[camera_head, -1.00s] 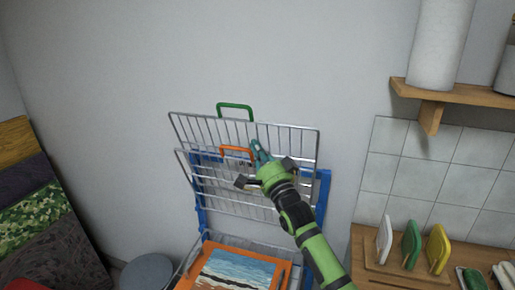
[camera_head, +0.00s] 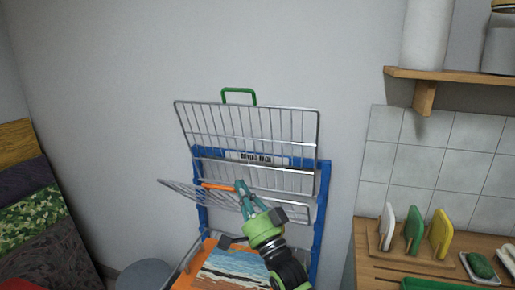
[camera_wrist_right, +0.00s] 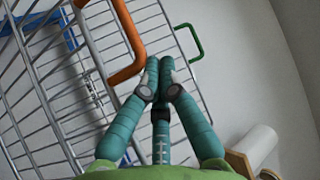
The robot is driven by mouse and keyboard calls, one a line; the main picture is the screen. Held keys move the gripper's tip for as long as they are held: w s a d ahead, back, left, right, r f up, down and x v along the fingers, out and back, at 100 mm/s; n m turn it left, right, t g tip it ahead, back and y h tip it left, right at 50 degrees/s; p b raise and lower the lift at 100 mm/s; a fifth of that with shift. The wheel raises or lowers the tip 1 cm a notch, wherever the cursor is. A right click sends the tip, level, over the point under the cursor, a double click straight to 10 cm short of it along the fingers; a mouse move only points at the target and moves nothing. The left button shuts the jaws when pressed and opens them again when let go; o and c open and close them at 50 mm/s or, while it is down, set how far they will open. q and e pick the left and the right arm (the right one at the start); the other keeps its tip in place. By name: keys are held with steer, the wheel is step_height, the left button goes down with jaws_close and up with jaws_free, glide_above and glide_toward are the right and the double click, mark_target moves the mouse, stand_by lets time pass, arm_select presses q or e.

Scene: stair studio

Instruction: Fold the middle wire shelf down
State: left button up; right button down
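The middle wire shelf (camera_head: 255,205) of the blue rack tilts outward, part way down, with its orange handle (camera_head: 218,186) at the raised front edge. My right gripper (camera_head: 242,187) is at the right end of that handle. In the right wrist view its fingertips (camera_wrist_right: 158,75) are together, right beside the bend of the orange handle (camera_wrist_right: 136,55). The handle does not appear to be between them; whether they touch it is unclear. My left gripper is out of view.
The top wire shelf (camera_head: 250,135) with a green handle (camera_head: 238,91) stands folded up behind. A painting (camera_head: 228,265) lies on the lowest shelf. A counter with cutting boards (camera_head: 412,230) and a wooden wall shelf (camera_head: 450,83) stand to the right.

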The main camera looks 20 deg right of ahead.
steer(key=f, duration=0.1)
steer(key=s+a+f, duration=0.1)
steer(key=s+f, duration=0.1)
steer(key=shift+s+a+f+b, duration=0.1)
steer(key=shift+a+f+b, duration=0.05)
steer(key=shift+a+b, duration=0.15)
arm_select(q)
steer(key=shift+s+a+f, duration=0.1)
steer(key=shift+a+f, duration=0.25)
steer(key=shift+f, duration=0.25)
arm_select(e)
steer(key=shift+f, duration=0.1)
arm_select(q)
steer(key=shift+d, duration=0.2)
